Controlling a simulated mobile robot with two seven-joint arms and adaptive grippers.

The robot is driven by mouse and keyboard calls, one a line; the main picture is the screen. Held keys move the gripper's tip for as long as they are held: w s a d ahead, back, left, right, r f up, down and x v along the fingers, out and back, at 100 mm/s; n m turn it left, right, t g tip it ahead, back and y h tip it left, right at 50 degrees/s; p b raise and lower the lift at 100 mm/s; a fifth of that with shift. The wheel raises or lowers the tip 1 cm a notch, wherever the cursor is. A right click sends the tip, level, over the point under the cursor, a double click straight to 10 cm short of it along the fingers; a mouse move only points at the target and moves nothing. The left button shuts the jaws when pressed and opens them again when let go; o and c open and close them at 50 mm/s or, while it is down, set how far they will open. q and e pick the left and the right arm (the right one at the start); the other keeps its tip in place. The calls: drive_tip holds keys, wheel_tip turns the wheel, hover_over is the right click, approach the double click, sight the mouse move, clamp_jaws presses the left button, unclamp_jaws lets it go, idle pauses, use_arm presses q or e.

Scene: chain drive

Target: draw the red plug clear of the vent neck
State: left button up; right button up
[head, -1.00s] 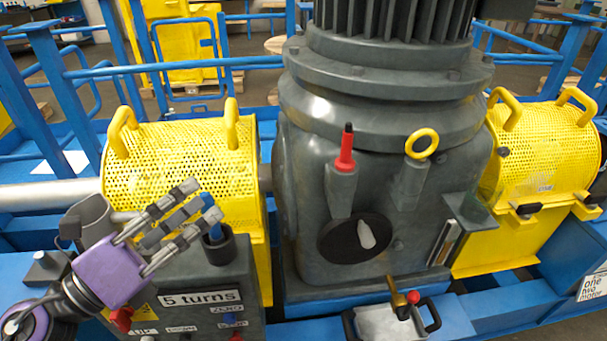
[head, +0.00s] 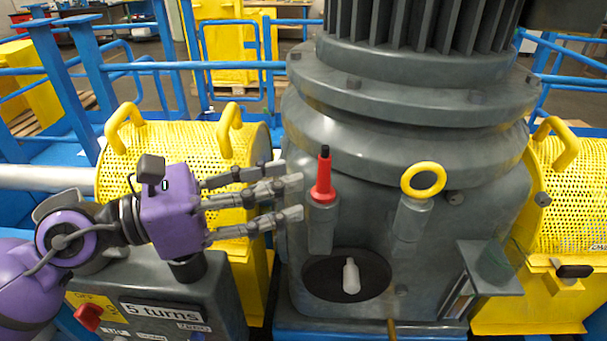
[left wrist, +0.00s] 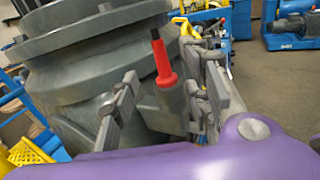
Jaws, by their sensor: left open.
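The red plug (head: 323,178) with a black top stands upright in the grey vent neck (head: 321,228) on the front of the gearbox housing. My left gripper (head: 285,195) is open and just left of the plug, its fingers pointing right toward it. In the left wrist view the red plug (left wrist: 163,65) and the neck (left wrist: 168,110) show between the spread fingers (left wrist: 160,100), farther out. The fingers do not appear to touch the plug. My right gripper is not in view.
A yellow ring handle (head: 423,181) tops a second grey neck (head: 411,219) to the right. A dark round opening with a pale piece (head: 351,277) lies below. Yellow mesh guards (head: 180,150) flank the housing. A grey box labelled "5 turns" (head: 165,310) stands front left.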

sight(323, 172)
use_arm(q)
drive_tip(key=p+x, duration=0.1)
drive_tip(key=x, duration=0.1)
drive_tip(key=p+x, duration=0.1)
drive_tip(key=x, duration=0.1)
drive_tip(key=p+x, duration=0.1)
drive_tip(key=x, duration=0.1)
drive_tip(key=shift+w+d+r, duration=0.15)
drive_tip(key=shift+d+r, duration=0.1)
drive_tip(key=shift+w+d+f, duration=0.1)
drive_tip(key=shift+d+f, duration=0.05)
drive_tip(key=shift+d, duration=0.15)
drive_tip(key=shift+c, duration=0.2)
clamp_jaws()
